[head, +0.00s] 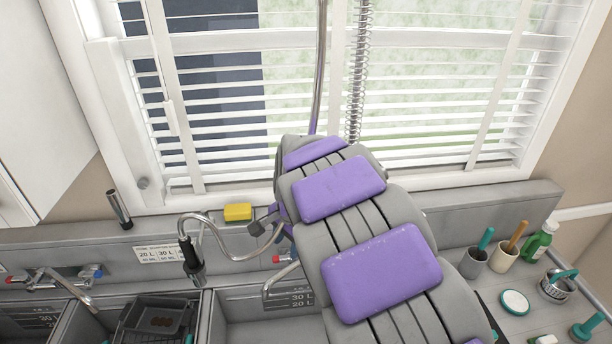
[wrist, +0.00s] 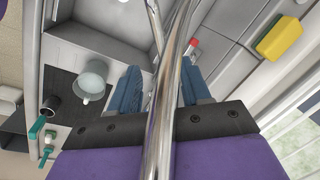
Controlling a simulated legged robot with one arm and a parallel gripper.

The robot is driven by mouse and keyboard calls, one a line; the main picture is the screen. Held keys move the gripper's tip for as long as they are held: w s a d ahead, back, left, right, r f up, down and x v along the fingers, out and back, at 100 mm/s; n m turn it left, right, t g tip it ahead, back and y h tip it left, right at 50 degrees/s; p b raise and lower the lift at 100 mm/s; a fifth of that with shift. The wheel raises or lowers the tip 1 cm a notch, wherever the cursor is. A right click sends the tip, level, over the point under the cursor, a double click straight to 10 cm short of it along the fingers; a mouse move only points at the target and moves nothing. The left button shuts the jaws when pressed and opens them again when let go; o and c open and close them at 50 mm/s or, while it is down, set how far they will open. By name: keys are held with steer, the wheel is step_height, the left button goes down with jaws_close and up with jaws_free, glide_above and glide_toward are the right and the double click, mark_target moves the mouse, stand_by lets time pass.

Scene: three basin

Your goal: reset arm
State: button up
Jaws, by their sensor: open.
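My arm, grey with purple pads, reaches from the lower right of the head view up toward the window and bends down at its far end. My gripper (wrist: 162,80) shows in the wrist view with two blue fingers apart. A shiny metal pipe (wrist: 160,140) crosses close in front of the wrist camera and covers the middle between the fingers. I cannot tell whether the pipe touches them. No held object shows. In the head view the arm hides most of the gripper.
A yellow sponge (head: 238,212) lies on the ledge behind the basins. A curved tap hose (head: 215,240) and a dark rack (head: 155,318) are at left. Cups, a green bottle (head: 538,241) and a small pot (head: 557,287) crowd the right counter. The window blinds (head: 430,100) stand behind.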

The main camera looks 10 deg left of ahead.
steer(key=s+d+f+n+g+h+b, duration=0.1)
steer(key=s+d+b, duration=0.2)
steer(key=s+d, duration=0.55)
steer(key=s+d+f+n+b, duration=0.1)
steer(key=s+d+n+b, duration=0.15)
steer(key=s+d, duration=0.6)
steer(key=s+d+f+n+g+b, duration=0.1)
steer(key=s+d+f+b, duration=0.1)
steer(key=s, duration=0.6)
steer(key=s+d+f+n+g+b, duration=0.1)
steer(key=s+d+f+n+b, duration=0.1)
steer(key=s, duration=0.6)
steer(key=d+f+b, duration=0.1)
steer(key=d+f, duration=0.1)
steer(key=d, duration=0.1)
steer(key=shift+s+d+f+h, duration=0.25)
steer(key=shift+d+f+h, duration=0.05)
steer(key=shift+d, duration=0.05)
